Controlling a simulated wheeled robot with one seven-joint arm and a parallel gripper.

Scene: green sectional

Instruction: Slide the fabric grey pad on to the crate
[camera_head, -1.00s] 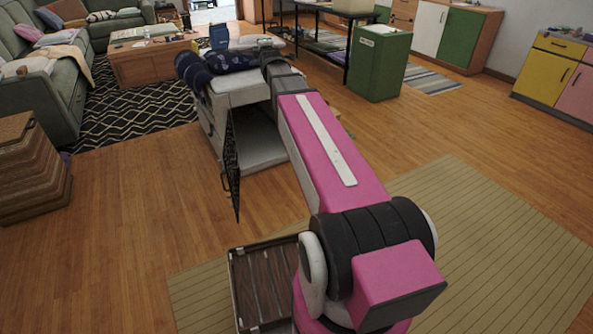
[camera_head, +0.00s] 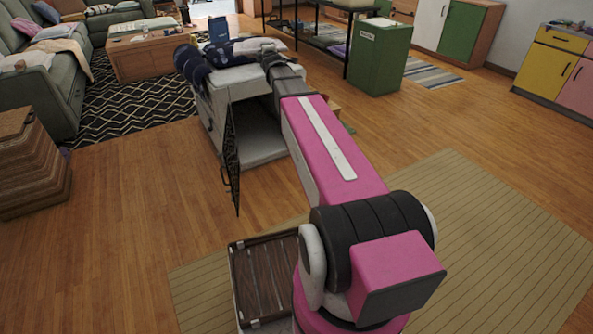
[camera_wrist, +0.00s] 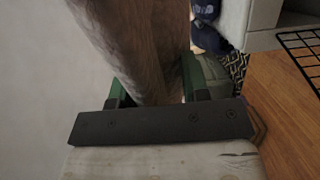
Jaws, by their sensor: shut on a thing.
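The grey pad (camera_wrist: 150,45) fills the upper middle of the wrist view, looking grey-brown and rumpled. My gripper (camera_wrist: 158,88), with green fingers, is shut on it. The crate (camera_head: 262,147) is a pale box with its dark wire door (camera_head: 232,155) swung open; the door also shows in the wrist view (camera_wrist: 305,50). In the head view my pink arm reaches to the crate's top right, and the arm hides my fingers. I cannot tell whether the pad touches the crate.
A navy patterned cloth (camera_head: 193,65) lies on the crate's top left. A slatted dark tray (camera_head: 262,275) is on the floor near my base. A green cabinet (camera_head: 380,58) stands behind to the right. Wooden floor between is clear.

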